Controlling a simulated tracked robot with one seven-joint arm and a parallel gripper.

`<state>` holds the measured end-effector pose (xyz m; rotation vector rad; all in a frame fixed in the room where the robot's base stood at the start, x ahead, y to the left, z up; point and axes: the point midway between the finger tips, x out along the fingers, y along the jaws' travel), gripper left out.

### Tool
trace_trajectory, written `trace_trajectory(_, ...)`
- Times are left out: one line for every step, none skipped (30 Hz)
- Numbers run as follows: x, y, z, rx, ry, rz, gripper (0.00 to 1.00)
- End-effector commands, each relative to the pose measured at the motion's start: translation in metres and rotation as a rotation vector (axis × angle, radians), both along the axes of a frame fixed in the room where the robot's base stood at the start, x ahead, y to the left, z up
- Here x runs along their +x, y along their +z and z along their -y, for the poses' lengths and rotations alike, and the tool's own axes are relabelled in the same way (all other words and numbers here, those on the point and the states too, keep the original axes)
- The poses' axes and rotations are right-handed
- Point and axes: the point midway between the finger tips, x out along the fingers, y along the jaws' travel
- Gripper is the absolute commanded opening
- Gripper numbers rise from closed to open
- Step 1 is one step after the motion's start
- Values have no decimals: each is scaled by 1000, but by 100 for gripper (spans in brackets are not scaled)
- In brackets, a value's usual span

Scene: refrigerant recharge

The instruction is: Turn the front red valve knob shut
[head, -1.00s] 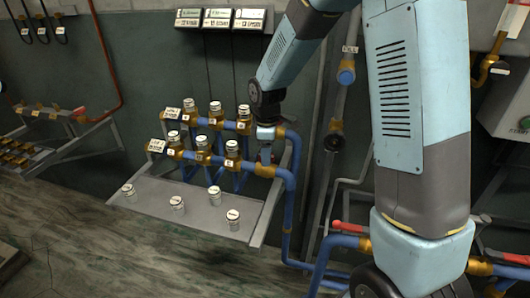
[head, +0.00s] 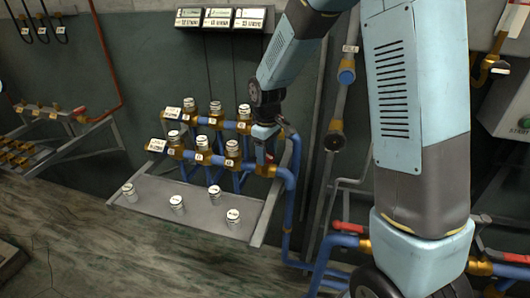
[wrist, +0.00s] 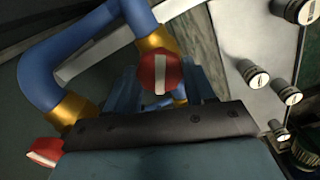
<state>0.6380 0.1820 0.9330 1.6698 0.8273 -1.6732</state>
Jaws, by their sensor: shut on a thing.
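The front red valve knob (wrist: 160,74) has a white bar on its top and shows in the middle of the wrist view. It sits by a brass fitting on a blue pipe, on the side nearer the metal tray. My gripper (wrist: 163,88) is shut on this knob, with a finger on each side. In the head view my gripper (head: 266,148) points down at the right end of the front pipe, and only a little red shows there. A second red knob (wrist: 42,152) stands by the other brass fitting at lower left, apart from my gripper.
The metal tray (head: 155,196) carries several white-capped pieces, well to the left of my gripper. Two rows of brass valves with white caps (head: 232,146) stand close on the left. Blue pipes (head: 290,195) run down on the right.

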Motion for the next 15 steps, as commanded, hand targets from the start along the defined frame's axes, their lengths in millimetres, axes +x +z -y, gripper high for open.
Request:
trace_trajectory(4, 3, 0, 3, -46, 12, 24)
trace_trajectory(4, 3, 0, 3, -74, 12, 24)
trace_trajectory(4, 3, 0, 3, -112, 12, 24)
trace_trajectory(4, 3, 0, 3, -141, 12, 24)
trace_trajectory(5, 3, 0, 3, -170, 12, 24)
trace_trajectory(5, 3, 1, 3, -208, 12, 24)
trace_trajectory(5, 3, 1, 3, -237, 13, 24)
trace_trajectory(5, 3, 1, 3, -266, 13, 24)
trace_trajectory(5, 3, 1, 3, -304, 13, 24)
trace_trajectory(5, 3, 1, 4, -333, 12, 24)
trace_trajectory(5, 3, 1, 4, -361, 12, 24)
trace_trajectory(5, 3, 1, 4, -399, 12, 24)
trace_trajectory(5, 3, 1, 4, -428, 12, 24)
trace_trajectory(5, 3, 1, 4, -456, 12, 24)
trace_trajectory(5, 3, 1, 4, -495, 12, 24)
